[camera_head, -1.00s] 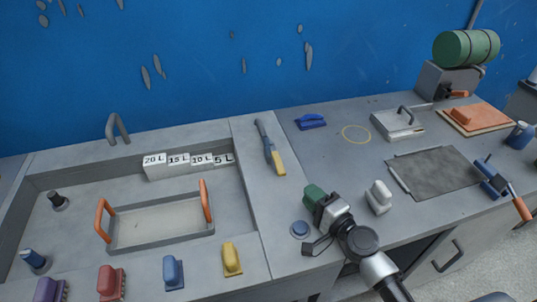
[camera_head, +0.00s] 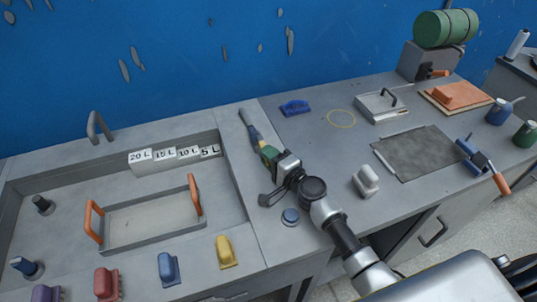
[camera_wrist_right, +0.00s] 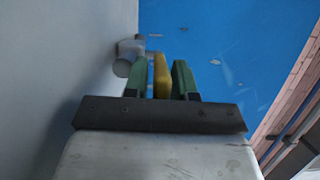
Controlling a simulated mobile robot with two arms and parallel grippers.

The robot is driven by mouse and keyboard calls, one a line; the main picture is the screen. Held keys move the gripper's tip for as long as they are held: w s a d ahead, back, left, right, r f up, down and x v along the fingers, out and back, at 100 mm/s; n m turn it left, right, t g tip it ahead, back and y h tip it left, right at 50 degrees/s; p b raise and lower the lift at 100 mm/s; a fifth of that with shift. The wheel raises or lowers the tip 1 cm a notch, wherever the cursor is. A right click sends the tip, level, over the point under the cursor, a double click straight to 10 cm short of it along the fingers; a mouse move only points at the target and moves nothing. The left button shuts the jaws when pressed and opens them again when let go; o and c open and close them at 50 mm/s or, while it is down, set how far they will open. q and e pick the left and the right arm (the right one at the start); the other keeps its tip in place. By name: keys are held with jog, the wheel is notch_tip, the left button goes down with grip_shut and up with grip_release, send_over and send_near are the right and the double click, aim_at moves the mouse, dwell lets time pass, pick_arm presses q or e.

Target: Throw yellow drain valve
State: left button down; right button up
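The drain valve, a grey pipe with a dark body (camera_head: 253,131) and a yellow lever, lies on the counter strip right of the sink. In the head view my right gripper (camera_head: 268,152) is at the lever and hides most of it. In the right wrist view the yellow lever (camera_wrist_right: 162,76) stands between my two green fingers (camera_wrist_right: 160,80). A thin gap shows on its left side, and the right finger is very close to it; I cannot tell whether they touch. My left gripper is not in view.
The sink holds an orange-handled tray (camera_head: 150,222). Yellow (camera_head: 226,252), blue (camera_head: 168,268) and red (camera_head: 106,283) handled blocks stand along the front edge.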

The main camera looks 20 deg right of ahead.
jog(key=shift+w, duration=0.15)
grip_shut()
jog(key=shift+a, duration=0.15)
